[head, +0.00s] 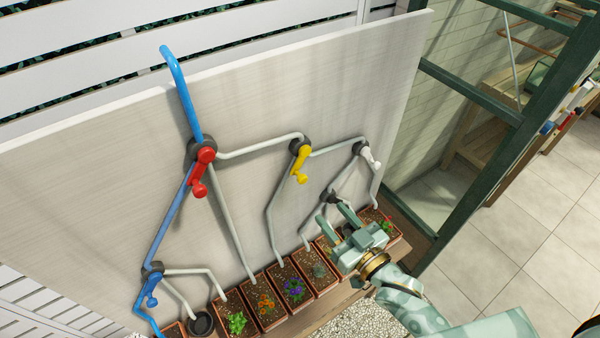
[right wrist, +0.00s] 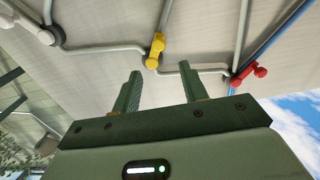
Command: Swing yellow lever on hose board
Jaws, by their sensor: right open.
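The yellow lever (head: 300,164) sits on a dark round hub on the upright hose board (head: 250,115), right of the red lever. Its handle hangs down, leaning slightly left, with a knob at the low end. It also shows in the right wrist view (right wrist: 154,52), beyond the fingers. My right gripper (head: 332,212) is open and empty, below and to the right of the yellow lever and apart from it. Its two fingers (right wrist: 146,95) point toward the board in the right wrist view. My left gripper is in neither view.
A red lever (head: 202,172), a blue lever (head: 152,288) and a white lever (head: 371,158) are on the same board. Grey pipes and a blue hose (head: 180,90) link them. Several planted pots (head: 262,300) stand along the board's foot. A dark green frame (head: 470,92) stands at right.

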